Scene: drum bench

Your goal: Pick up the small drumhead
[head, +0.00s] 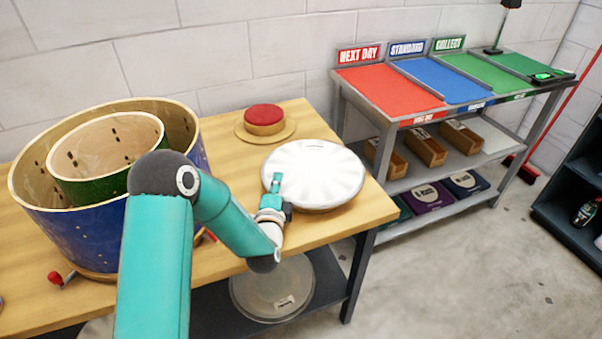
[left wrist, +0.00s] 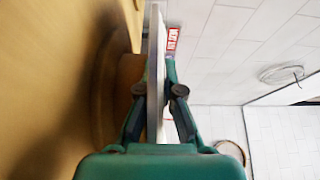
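A round white drumhead (head: 318,172) with a pale rim is over the right part of the bench. My left gripper (head: 275,187) is at its near left edge. In the left wrist view the drumhead (left wrist: 154,75) shows edge-on between the two fingers (left wrist: 157,100), one on each side. The fingers look closed on its rim. The bench top lies to the left in that view, with a gap between it and the drumhead. A second, clear drumhead (head: 272,290) lies on the shelf below the bench. My right gripper is not in view.
A blue drum shell (head: 75,235) with a green shell (head: 105,180) inside stands on the bench (head: 345,228) at left. A red-topped round block (head: 264,118) sits on a wooden disc behind the drumhead. A rack with red, blue and green mats (head: 390,88) stands at the right.

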